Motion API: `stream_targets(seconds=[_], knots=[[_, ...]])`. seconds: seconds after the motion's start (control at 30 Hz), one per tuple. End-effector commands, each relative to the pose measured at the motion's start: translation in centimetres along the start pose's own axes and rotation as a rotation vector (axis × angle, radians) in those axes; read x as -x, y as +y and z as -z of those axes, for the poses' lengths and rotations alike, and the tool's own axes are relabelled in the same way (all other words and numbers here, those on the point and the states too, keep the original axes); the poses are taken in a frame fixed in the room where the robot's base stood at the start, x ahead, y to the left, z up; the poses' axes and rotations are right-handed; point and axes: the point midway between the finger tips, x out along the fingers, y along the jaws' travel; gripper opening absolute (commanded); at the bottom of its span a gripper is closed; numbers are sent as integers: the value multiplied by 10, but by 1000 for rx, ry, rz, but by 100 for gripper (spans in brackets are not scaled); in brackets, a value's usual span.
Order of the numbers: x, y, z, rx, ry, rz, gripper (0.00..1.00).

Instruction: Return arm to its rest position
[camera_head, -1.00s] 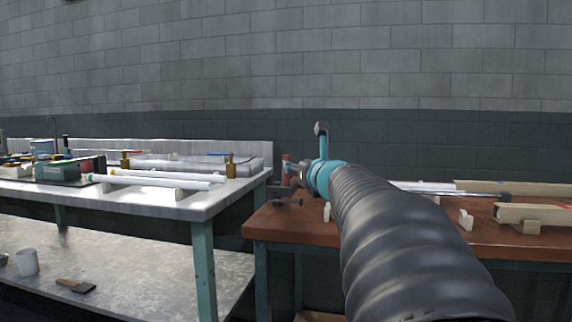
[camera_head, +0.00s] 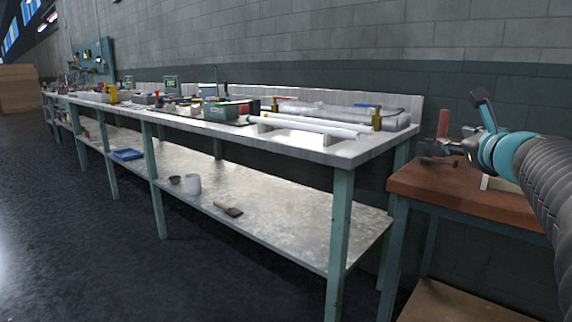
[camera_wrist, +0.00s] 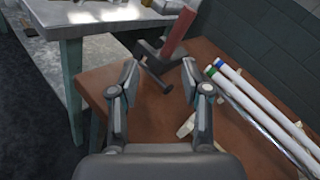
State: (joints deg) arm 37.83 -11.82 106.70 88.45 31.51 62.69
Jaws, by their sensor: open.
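My gripper (camera_wrist: 158,84) is open and empty in the wrist view, its two fingers spread above the brown table (camera_wrist: 110,72). Beyond the fingertips stands a dark clamp-like tool with a red upright part (camera_wrist: 178,32). In the head view my arm comes in from the right edge, dark and ribbed with a teal wrist, over the brown table (camera_head: 420,183). The fingers are hard to make out in that view. The red upright part (camera_head: 443,123) stands just left of my wrist.
White tubes with blue and green ends (camera_wrist: 262,105) lie right of my gripper. A long pale bench (camera_head: 350,152) holds white tubes (camera_head: 310,123) and tools. Open floor (camera_head: 80,240) lies at left.

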Motion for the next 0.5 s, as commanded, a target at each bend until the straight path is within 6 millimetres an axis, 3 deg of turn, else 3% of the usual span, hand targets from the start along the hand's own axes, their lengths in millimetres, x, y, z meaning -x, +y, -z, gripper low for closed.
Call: stream_targets(seconds=[0.1,0.27,0.5], knots=[[5,36,41,329,89,-129,48],[30,102,84,793,140,-373,48],[99,202,142,1460,67,-812,48]])
